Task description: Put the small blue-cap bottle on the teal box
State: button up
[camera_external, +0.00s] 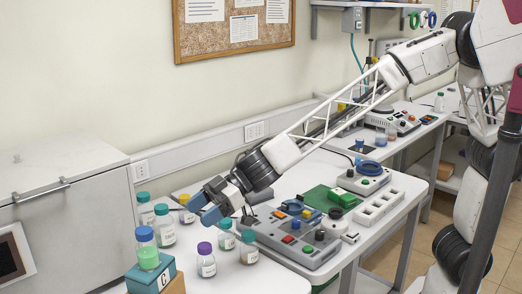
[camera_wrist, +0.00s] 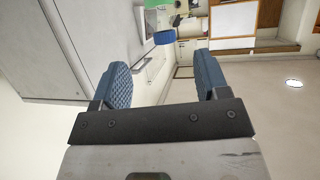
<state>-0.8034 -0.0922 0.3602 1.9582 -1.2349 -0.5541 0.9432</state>
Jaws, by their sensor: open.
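The blue-cap bottle (camera_external: 148,257) holds green liquid and stands upright on the teal box (camera_external: 165,279), which is marked C, at the lower left of the external view. My gripper (camera_external: 203,209) is to the right of the bottle and apart from it, with its blue fingers spread. In the wrist view my gripper (camera_wrist: 160,80) has a wide empty gap between the fingers.
Teal-capped bottles (camera_external: 163,232), a yellow-capped bottle (camera_external: 186,212) and a purple-capped bottle (camera_external: 206,265) stand close around my gripper. A grey control panel (camera_external: 315,256) lies to the right. A grey-white cabinet (camera_external: 80,230) stands at the left.

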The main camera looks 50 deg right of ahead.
jog(key=w+d+r+m+t+h, duration=0.2)
jog(key=w+d+m+t, duration=0.15)
jog(key=d, duration=0.65)
jog(key=w+d+r+m+t+h, duration=0.25)
jog(key=w+d, duration=0.25)
jog(key=d, duration=0.5)
jog(key=d+m+t+h, duration=0.1)
jog(key=d+m+h, duration=0.3)
jog(key=d, duration=1.3)
jog(key=s+d+f+m+g+h, duration=0.1)
jog(key=s+d+m+h, duration=0.15)
jog(key=s+d, duration=0.4)
jog(key=s+d+f+m+g+h, duration=0.1)
jog(key=s+d+f+h, duration=0.15)
jog(key=d, duration=0.75)
jog(key=s+d+f+m+g, duration=0.1)
jog(key=s+d, duration=0.3)
jog(key=s, duration=0.4)
jog(key=s+d+f+m+g, duration=0.1)
jog(key=s+d+g, duration=0.3)
jog(key=s, duration=0.5)
jog(key=shift+d+f, duration=0.15)
jog(key=shift+f, duration=0.6)
